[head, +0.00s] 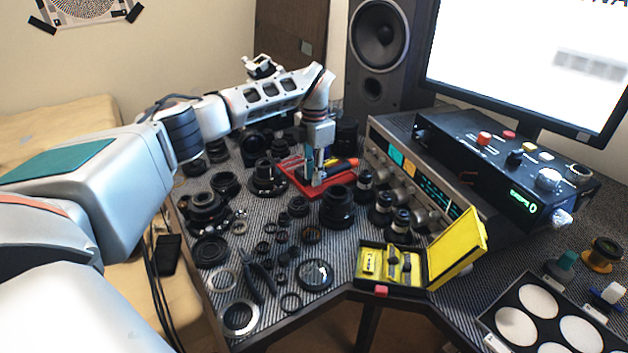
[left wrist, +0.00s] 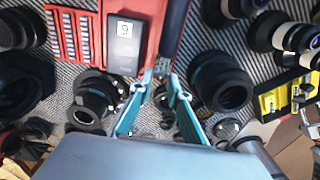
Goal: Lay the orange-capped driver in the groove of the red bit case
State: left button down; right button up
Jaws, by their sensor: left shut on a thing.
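The red bit case (head: 299,183) lies open on the striped mat below my left gripper (head: 317,181). In the left wrist view the case (left wrist: 142,8) shows a row of bits on its left and a black block marked 9. My right gripper is in neither view.
Lens barrels (head: 337,206) and rings crowd the mat around the case. An open yellow case (head: 437,287) stands at the front right. A grey instrument (head: 462,205) with knobs stands to the right, and a speaker (head: 378,50) behind.

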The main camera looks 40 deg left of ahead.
pick_arm(q)
notch_tip(320, 180, down, 2)
jog(key=shift+f, duration=0.15)
jog(key=shift+f, duration=0.15)
jog(key=c, duration=2.2)
grip_release()
notch_tip(320, 180, up, 13)
jog(key=shift+w+f+p, duration=0.15)
jog(key=shift+f+p, duration=0.05)
jog(key=shift+p, duration=0.8)
jog(key=shift+r, duration=0.1)
